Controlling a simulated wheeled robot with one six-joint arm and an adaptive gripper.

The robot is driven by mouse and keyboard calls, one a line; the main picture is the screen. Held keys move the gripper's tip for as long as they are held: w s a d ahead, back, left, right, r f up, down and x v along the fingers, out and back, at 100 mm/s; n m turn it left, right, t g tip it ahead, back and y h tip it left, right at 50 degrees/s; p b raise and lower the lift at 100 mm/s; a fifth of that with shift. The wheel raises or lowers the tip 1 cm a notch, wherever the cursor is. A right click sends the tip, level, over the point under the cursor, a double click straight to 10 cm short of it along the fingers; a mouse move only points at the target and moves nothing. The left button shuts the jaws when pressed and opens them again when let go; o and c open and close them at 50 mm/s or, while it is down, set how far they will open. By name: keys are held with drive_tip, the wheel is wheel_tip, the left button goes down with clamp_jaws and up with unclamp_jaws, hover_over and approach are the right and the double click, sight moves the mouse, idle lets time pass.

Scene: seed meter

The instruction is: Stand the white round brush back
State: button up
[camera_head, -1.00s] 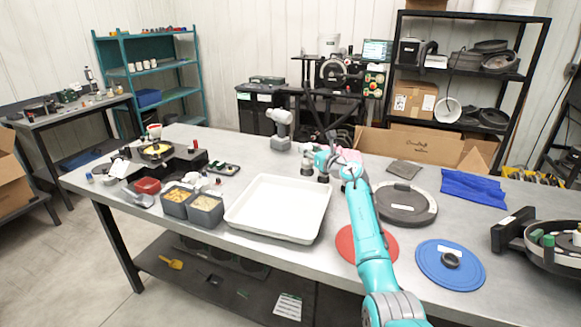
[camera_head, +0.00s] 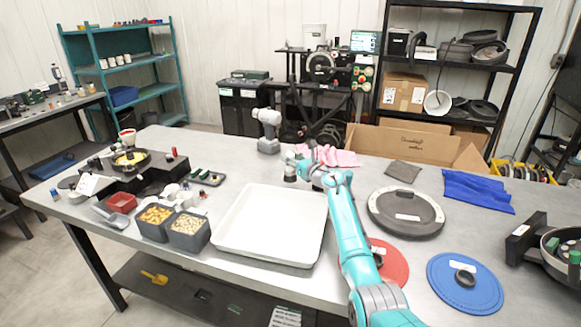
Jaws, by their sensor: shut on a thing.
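My teal arm reaches from the bottom right over the table in the head view. My gripper (camera_head: 301,162) is at the back of the table, just behind the white tray's far edge. It is small and partly hidden by my own wrist. It is shut on a small pale round piece with a darker lower end, which looks like the white round brush (camera_head: 290,171). The brush looks roughly upright. Whether its lower end touches the table cannot be told from here.
A white tray (camera_head: 233,245) lies in front of my gripper. A grey drill-like tool (camera_head: 267,130) stands behind left, a pink cloth (camera_head: 345,158) behind right. A dark round lid (camera_head: 405,226), red disc (camera_head: 396,270) and blue disc (camera_head: 440,289) lie right. Seed bins (camera_head: 188,243) stand left.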

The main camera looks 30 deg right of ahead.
drive_tip(key=shift+f, duration=1.65)
drive_tip(key=o, duration=1.1)
drive_tip(key=shift+f, duration=0.1)
